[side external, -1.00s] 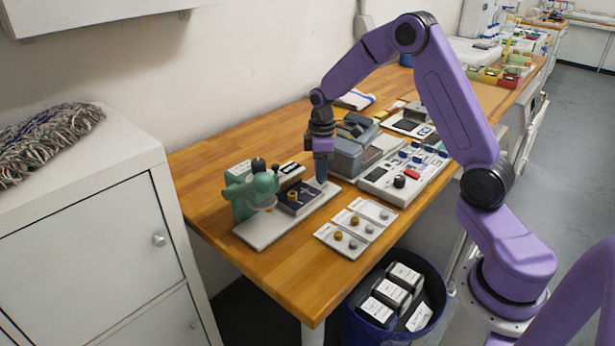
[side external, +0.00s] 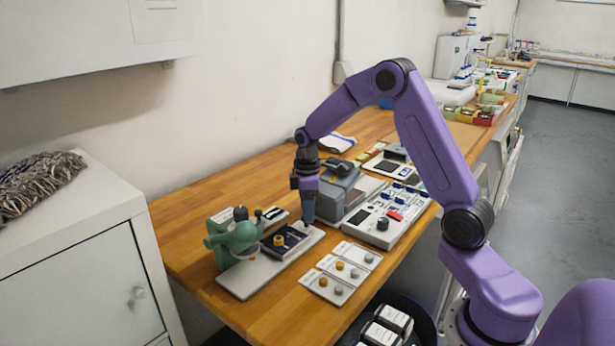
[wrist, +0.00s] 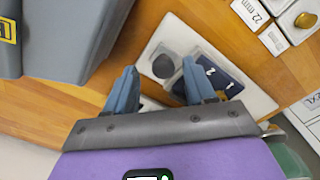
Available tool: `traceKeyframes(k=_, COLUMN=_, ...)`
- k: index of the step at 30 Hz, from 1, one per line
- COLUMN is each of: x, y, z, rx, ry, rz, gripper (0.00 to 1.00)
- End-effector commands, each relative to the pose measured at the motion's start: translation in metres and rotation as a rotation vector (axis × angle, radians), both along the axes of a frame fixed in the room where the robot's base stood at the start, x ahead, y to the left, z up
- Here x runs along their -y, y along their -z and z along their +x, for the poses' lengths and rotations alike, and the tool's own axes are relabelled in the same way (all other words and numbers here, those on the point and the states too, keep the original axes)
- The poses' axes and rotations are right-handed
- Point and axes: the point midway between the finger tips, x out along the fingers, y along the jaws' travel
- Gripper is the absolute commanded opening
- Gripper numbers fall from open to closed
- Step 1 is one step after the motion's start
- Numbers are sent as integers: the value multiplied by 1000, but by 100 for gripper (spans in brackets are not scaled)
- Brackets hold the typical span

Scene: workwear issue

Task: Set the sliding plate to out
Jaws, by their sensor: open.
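A green press-like device (side external: 232,240) stands on a pale base plate (side external: 250,282). A dark, shallow sliding plate (side external: 296,240) with a brass-coloured piece on it lies on this base, right of the green body. The wrist view shows a dark blue part of it (wrist: 228,80) marked with white numerals, partly hidden by a finger. My gripper (side external: 307,222) points down at the right end of the base. In the wrist view my gripper (wrist: 158,72) is open, with the knob between its fingertips in the picture.
A grey machine (side external: 345,192) stands close right of my gripper. Cards with brass and grey buttons (side external: 340,272) lie near the table's front edge. Bare wood lies left of the base.

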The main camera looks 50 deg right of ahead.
Motion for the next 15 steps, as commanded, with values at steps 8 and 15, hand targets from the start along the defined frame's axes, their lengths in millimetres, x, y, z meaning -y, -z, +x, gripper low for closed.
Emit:
traceKeyframes(k=8, x=0, y=-57, z=1, rx=8, ry=-1, rz=-1, gripper=55)
traceKeyframes(k=15, x=0, y=-108, z=1, rx=8, ry=0, rz=-1, gripper=55)
